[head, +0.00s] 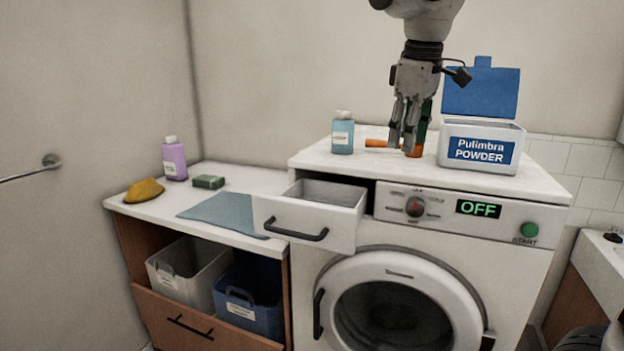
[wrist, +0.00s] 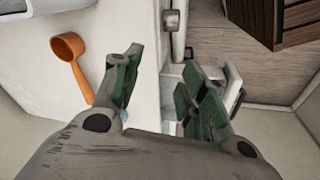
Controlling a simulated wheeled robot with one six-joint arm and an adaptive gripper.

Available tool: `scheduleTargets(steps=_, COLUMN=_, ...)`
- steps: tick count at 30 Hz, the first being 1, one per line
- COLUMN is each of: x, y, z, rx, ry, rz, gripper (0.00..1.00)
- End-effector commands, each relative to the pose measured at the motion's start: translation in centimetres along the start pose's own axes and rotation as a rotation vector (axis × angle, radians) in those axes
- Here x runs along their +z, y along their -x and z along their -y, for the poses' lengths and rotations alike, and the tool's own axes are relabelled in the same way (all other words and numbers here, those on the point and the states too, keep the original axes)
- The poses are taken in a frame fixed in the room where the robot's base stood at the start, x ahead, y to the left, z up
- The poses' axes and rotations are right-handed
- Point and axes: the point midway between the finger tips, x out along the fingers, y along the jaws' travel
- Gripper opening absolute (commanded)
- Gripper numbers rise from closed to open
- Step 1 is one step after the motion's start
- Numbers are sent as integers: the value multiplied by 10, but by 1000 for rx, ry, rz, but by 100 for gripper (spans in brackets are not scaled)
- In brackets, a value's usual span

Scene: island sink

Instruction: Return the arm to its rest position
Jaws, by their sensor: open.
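My gripper (head: 403,148) points down over the top of the white washing machine (head: 548,185). Its fingers, with green pads, are apart and empty in the wrist view (wrist: 160,95). An orange scoop (head: 378,143) lies on the machine top, partly hidden behind the fingers in the head view. In the wrist view the scoop (wrist: 68,46) lies left of the fingers, apart from them. My arm comes down from the upper edge of the head view.
The powder box (head: 482,160), blue lid raised, stands right of my gripper; a teal bottle (head: 343,135) stands left. The detergent drawer (head: 305,228) is pulled out. The lower counter holds a purple bottle (head: 175,162), green sponge (head: 208,182), yellow cloth (head: 144,191) and blue cloth (head: 222,212).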

Motion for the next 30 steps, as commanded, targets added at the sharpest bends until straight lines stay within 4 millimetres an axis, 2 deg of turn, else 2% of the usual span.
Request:
scheduleTargets(steps=5, x=56, y=-29, z=7, rx=-15, ry=-213, rz=-24, gripper=42)
scheduleTargets(steps=8, x=98, y=-45, z=12, rx=-18, ry=-356, rz=-42, gripper=42)
scheduleTargets(steps=15, x=226, y=-86, z=41, rx=4, ry=-715, rz=-97, gripper=42)
scheduleTargets(steps=18, x=260, y=-90, z=50, rx=30, ry=-795, rz=-115, gripper=42)
scheduleTargets(steps=22, x=273, y=-79, z=46, rx=66, ry=-852, rz=-152, gripper=42)
scheduleTargets(steps=30, x=275, y=-79, z=44, rx=68, ry=-860, rz=-148, gripper=42)
